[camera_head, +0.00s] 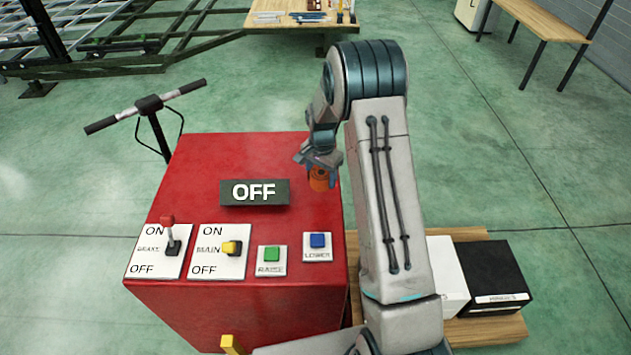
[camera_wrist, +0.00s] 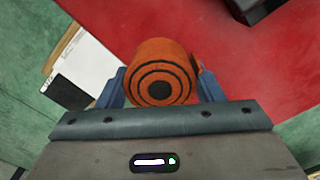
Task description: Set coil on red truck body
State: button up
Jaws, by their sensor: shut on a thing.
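An orange coil (camera_head: 320,179) with dark rings on its end is held in my gripper (camera_head: 318,163). The wrist view shows the coil (camera_wrist: 162,75) between the two blue-grey fingers (camera_wrist: 160,90). The coil is over the right side of the red truck body's (camera_head: 190,165) top, near its right edge. I cannot tell whether the coil touches the surface. The red top also fills the upper right of the wrist view (camera_wrist: 240,55).
The red top carries a black OFF sign (camera_head: 254,192), a red-knobbed lever (camera_head: 168,235), a yellow switch (camera_head: 231,248), a green button (camera_head: 271,255) and a blue button (camera_head: 317,241). White and black boxes (camera_head: 496,275) stand at right on a wooden board. The top's far left is bare.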

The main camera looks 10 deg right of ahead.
aim_at(316, 193)
jog(key=shift+w+a+f, duration=0.4)
jog(key=shift+a, duration=0.25)
jog(key=shift+f+p, duration=0.75)
jog(key=shift+f, duration=1.3)
jog(key=shift+f, duration=0.15)
jog(key=o, duration=1.1)
